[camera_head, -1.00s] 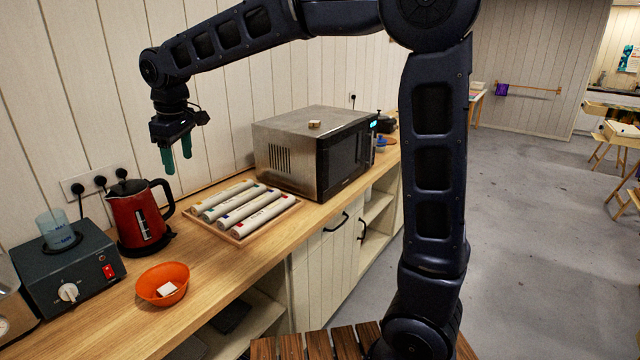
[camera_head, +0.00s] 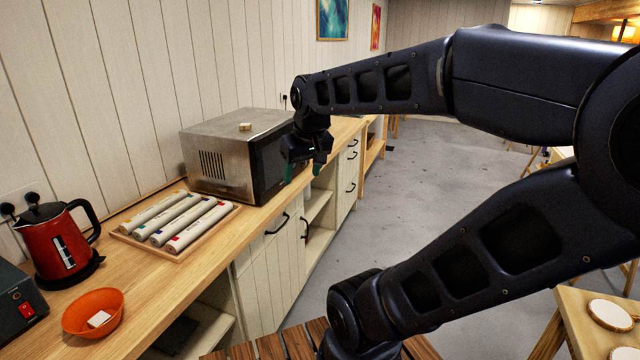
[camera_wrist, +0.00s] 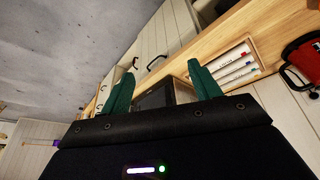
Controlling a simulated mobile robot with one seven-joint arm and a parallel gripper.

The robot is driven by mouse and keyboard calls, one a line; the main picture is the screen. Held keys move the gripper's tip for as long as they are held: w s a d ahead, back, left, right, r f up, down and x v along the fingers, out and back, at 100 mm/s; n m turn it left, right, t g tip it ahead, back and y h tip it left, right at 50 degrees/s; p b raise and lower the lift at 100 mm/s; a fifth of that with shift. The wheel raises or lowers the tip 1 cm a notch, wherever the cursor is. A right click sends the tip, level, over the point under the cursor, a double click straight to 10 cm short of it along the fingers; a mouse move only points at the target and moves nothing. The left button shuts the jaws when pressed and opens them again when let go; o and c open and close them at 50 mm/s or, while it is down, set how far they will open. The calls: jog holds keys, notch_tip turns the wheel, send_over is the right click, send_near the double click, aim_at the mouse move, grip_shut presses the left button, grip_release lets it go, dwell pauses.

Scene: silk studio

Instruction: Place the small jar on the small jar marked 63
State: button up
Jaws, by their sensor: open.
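My gripper (camera_head: 303,170) is open and empty, with green fingers pointing down in front of the microwave's right side in the head view. In the wrist view its two green fingers (camera_wrist: 160,88) stand apart with nothing between them. I cannot make out a small jar, or a jar marked 63, in either view.
A steel microwave (camera_head: 215,160) stands on the wooden counter (camera_head: 150,290). A tray (camera_head: 172,255) of several rolls, a red kettle (camera_head: 58,240) and an orange bowl (camera_head: 75,318) with a white piece stand left. A wooden table (camera_head: 580,325) is at lower right. Grey floor is clear between.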

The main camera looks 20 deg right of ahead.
jog(key=shift+m, duration=0.9)
jog(key=s+d+f, duration=0.2)
jog(key=s+d, duration=0.1)
jog(key=shift+s+d+f, duration=0.1)
jog(key=shift+s+f, duration=0.15)
